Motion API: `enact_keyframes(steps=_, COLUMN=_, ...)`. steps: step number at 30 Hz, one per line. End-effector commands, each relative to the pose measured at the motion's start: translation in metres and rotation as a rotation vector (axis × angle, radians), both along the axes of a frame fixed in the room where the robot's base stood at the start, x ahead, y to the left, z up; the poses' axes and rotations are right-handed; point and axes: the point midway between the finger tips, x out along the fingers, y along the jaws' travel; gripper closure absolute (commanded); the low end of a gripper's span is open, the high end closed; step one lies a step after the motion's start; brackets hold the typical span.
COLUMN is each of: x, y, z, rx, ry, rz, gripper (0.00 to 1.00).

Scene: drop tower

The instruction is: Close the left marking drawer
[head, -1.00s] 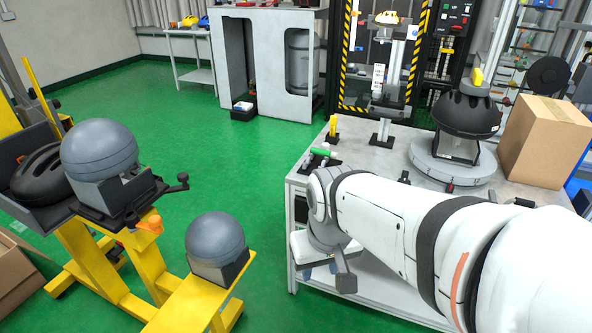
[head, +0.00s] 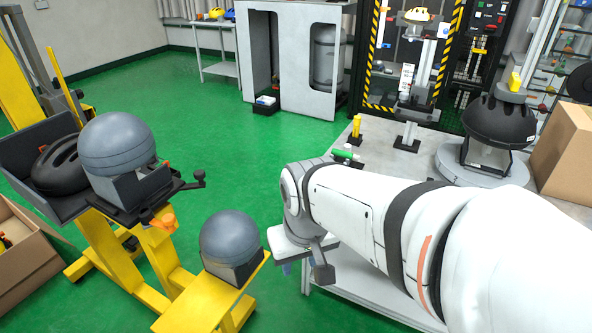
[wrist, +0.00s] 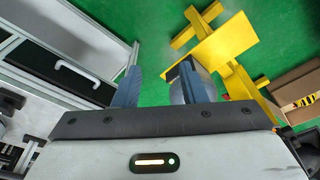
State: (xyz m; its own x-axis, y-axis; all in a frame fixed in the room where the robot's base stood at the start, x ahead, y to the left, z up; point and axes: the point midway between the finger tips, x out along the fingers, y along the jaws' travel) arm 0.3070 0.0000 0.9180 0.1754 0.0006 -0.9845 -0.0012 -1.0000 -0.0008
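In the head view my arm hides most of the bench side. My gripper (wrist: 158,85) is open in the wrist view, with its two dark fingers apart and nothing held. Its left finger is to the right of the handle, and I see no contact. In the head view its tips are not clearly visible.
A yellow stand (head: 205,300) with a grey dome (head: 229,238) is left of my arm. A second grey dome (head: 117,145) sits on a taller yellow stand. A cardboard box (head: 562,150) is on the bench (head: 395,160). Green floor lies between.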

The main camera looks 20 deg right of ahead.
Motion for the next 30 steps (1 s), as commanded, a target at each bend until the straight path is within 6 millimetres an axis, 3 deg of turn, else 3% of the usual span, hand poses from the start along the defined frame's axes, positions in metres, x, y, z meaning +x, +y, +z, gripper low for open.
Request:
enact_keyframes(steps=5, x=0.0, y=-0.003, z=-0.004, rx=-0.015, ry=0.019, rz=0.019, gripper=0.62)
enact_keyframes(steps=8, x=0.0, y=-0.013, z=-0.019, rx=-0.076, ry=0.092, rz=0.095, gripper=0.62)
enact_keyframes(steps=11, x=-0.002, y=-0.036, z=-0.042, rx=-0.179, ry=0.23, rz=0.231, gripper=0.62)
enact_keyframes(steps=15, x=-0.002, y=-0.081, z=-0.075, rx=-0.345, ry=0.509, rz=0.496, gripper=0.62)
enact_keyframes(steps=20, x=0.007, y=-0.134, z=-0.103, rx=-0.488, ry=0.855, rz=0.817, gripper=0.62)
enact_keyframes(steps=26, x=0.037, y=-0.19, z=-0.135, rx=-0.595, ry=1.308, rz=1.216, gripper=0.62)
enact_keyframes(steps=30, x=0.07, y=-0.219, z=-0.165, rx=-0.633, ry=1.629, rz=1.483, gripper=0.62)
